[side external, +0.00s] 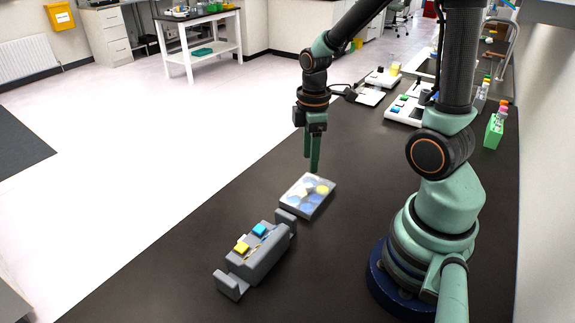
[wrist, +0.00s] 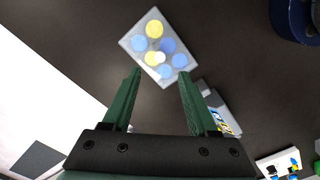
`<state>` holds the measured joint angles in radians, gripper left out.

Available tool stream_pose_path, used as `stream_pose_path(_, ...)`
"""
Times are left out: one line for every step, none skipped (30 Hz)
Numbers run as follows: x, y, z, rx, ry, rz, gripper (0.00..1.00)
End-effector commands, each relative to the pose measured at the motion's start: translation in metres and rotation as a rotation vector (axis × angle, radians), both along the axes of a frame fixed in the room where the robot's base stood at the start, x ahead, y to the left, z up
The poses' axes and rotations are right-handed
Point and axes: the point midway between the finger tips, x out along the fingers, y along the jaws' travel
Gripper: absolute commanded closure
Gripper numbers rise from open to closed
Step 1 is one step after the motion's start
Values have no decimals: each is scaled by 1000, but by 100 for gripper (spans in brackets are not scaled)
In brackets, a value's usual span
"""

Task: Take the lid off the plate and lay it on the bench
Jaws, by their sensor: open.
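The plate (side external: 302,208) lies on the dark bench, a pale flat block with several blue and yellow round wells. A clear lid (side external: 318,183) appears to cover it, with a small whitish spot near its middle that may be a knob. In the wrist view the lid (wrist: 176,41) and wells sit just beyond my fingertips, tilted in the picture. My gripper (side external: 313,168) points down above the far side of the plate, apart from it. In the wrist view its green fingers (wrist: 160,73) are spread with nothing between them.
A grey holder (side external: 270,262) with blue and yellow pieces stands close to the plate on the near side. White instruments (side external: 405,110) and a green tube rack (side external: 494,132) are farther back. The bench (side external: 160,275) left of the holder is bare, up to its left edge.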

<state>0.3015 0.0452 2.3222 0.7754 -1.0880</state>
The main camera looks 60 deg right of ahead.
Motion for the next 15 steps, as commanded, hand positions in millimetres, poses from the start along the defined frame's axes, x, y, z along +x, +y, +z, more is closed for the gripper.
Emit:
stream_pose_path(-2,1,-11,2,6,0,41)
stream_pose_path(-1,1,-16,2,6,0,41)
stream_pose_path(-1,1,-23,2,6,0,41)
stream_pose_path(-1,1,-28,2,6,0,41)
stream_pose_path(-2,1,-33,2,6,0,41)
stream_pose_path(-2,1,-39,2,6,0,41)
stream_pose_path(-1,1,-43,2,5,-1,41)
stream_pose_path(-1,1,-48,2,6,-1,41)
stream_pose_path(-1,1,-53,2,5,-1,41)
stream_pose_path(-2,1,-57,1,4,-1,41)
stream_pose_path(-1,1,-60,1,4,-1,41)
stream_pose_path(-1,0,-64,1,4,-1,41)
stream_pose_path(-1,0,-66,1,2,-1,41)
stream_pose_path(-1,0,-69,1,2,-1,41)
stream_pose_path(-1,0,-71,1,2,-1,41)
